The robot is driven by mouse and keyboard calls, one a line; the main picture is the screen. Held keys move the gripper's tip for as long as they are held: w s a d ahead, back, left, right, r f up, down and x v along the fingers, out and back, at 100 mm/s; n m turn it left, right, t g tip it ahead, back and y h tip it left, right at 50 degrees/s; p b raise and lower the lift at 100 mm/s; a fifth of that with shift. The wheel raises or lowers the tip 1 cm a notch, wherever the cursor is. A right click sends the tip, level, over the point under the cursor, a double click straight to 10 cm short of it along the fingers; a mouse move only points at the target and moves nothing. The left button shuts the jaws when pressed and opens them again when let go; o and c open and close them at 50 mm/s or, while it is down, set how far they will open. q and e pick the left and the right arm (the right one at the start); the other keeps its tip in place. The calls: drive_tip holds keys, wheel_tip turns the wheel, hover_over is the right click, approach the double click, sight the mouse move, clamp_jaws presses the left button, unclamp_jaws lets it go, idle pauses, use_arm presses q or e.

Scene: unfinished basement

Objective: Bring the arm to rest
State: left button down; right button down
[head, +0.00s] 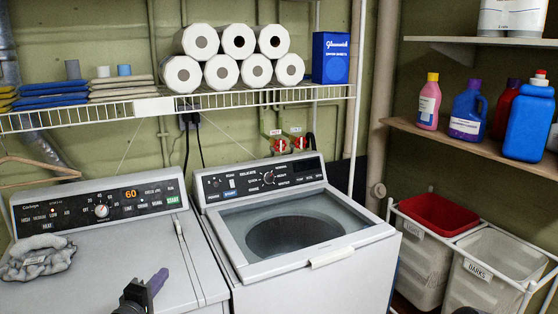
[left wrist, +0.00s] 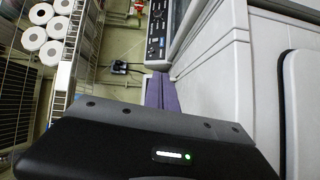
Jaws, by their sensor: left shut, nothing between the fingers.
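My left gripper (head: 157,281) shows at the bottom of the head view, over the front part of the dryer top (head: 110,265). Its purple fingers are together and hold nothing. In the left wrist view the shut purple fingers (left wrist: 161,91) stick out beyond the dark gripper body (left wrist: 150,145), with the white machine to their right. The rest of the left arm is out of the head view. My right gripper does not show clearly in either view.
A grey cloth (head: 38,257) lies on the dryer at left. The washer (head: 315,265) stands beside it, lid shut. A wire shelf (head: 180,102) with paper rolls hangs above. Bottles stand on a wooden shelf (head: 470,145) at right, above laundry bins (head: 425,245).

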use_arm(q)
drive_tip(key=s+d+f+m+g+b, duration=0.25)
drive_tip(key=s+d+f, duration=0.2)
drive_tip(key=f, duration=0.45)
drive_tip(key=s+d+f+m+g+h+b, duration=0.1)
drive_tip(key=s+d+f+g, duration=0.25)
drive_tip(key=d+f, duration=0.45)
drive_tip(key=s+d+f+m+g+b, duration=0.1)
drive_tip(key=s+d+f+m+g, duration=0.3)
drive_tip(key=f, duration=0.7)
drive_tip(key=s+d+f+m+g+b, duration=0.1)
drive_tip(key=s+d+f+g, duration=0.1)
drive_tip(key=s+f, duration=0.3)
drive_tip(key=s+d+f+m+g+b, duration=0.1)
drive_tip(key=s+f, duration=0.4)
drive_tip(key=s, duration=0.9)
drive_tip(key=s+d+f+m+g+b, duration=0.2)
drive_tip(key=s+d+f+m+g, duration=0.1)
drive_tip(key=s, duration=0.6)
wheel_tip(320, 180, down, 2)
drive_tip(key=shift+s+d+f, duration=0.1)
drive_tip(key=shift+s+d, duration=0.2)
drive_tip(key=shift+d, duration=0.4)
drive_tip(key=shift+m, duration=0.25)
